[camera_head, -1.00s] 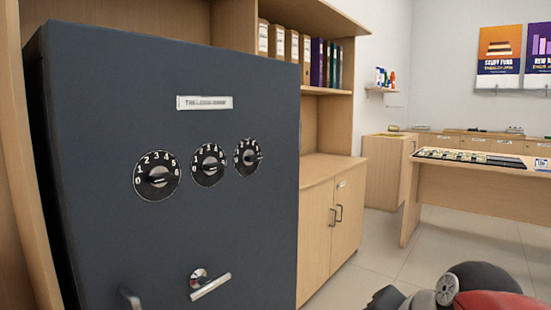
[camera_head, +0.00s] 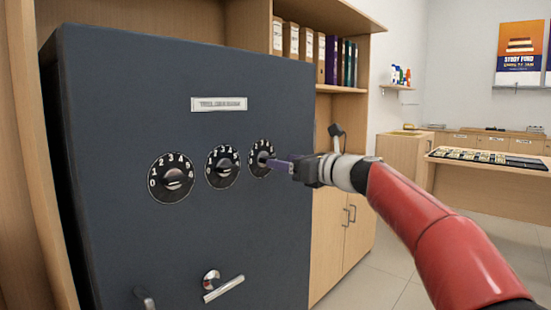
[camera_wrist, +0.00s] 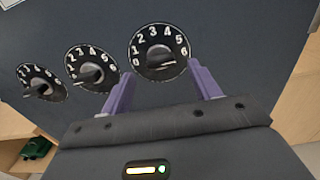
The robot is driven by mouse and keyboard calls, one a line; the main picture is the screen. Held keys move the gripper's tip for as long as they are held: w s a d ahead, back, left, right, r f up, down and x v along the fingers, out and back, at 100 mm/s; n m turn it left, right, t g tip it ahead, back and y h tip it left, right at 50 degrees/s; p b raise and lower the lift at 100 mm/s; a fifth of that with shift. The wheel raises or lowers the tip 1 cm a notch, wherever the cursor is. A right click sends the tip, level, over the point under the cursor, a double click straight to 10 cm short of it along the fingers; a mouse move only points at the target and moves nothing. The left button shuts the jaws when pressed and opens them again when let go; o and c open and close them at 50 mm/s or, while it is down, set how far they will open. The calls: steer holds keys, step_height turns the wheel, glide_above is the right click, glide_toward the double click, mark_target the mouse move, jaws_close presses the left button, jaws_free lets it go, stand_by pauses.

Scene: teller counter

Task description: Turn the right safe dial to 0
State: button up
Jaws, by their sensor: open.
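The right safe dial (camera_head: 261,152) is a round black dial with white numbers on the dark safe door. It also shows in the wrist view (camera_wrist: 151,38), with numbers running from 0 at left over the top to 6 at right. Its knob lies roughly crosswise; I cannot tell which number it points to. My gripper (camera_head: 276,164) is open in front of this dial. In the wrist view its purple fingers (camera_wrist: 160,70) stand apart, one to each side of the dial's lower part. Contact with the knob cannot be told.
The middle dial (camera_head: 222,167) and left dial (camera_head: 171,178) sit left of it on the safe door (camera_head: 120,110). A silver handle (camera_head: 223,288) sticks out below. A wooden shelf unit with binders (camera_head: 308,45) stands right of the safe. Floor is clear beyond.

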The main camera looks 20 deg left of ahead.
steer(key=x, duration=0.4)
steer(key=shift+p, duration=0.35)
steer(key=c, duration=1)
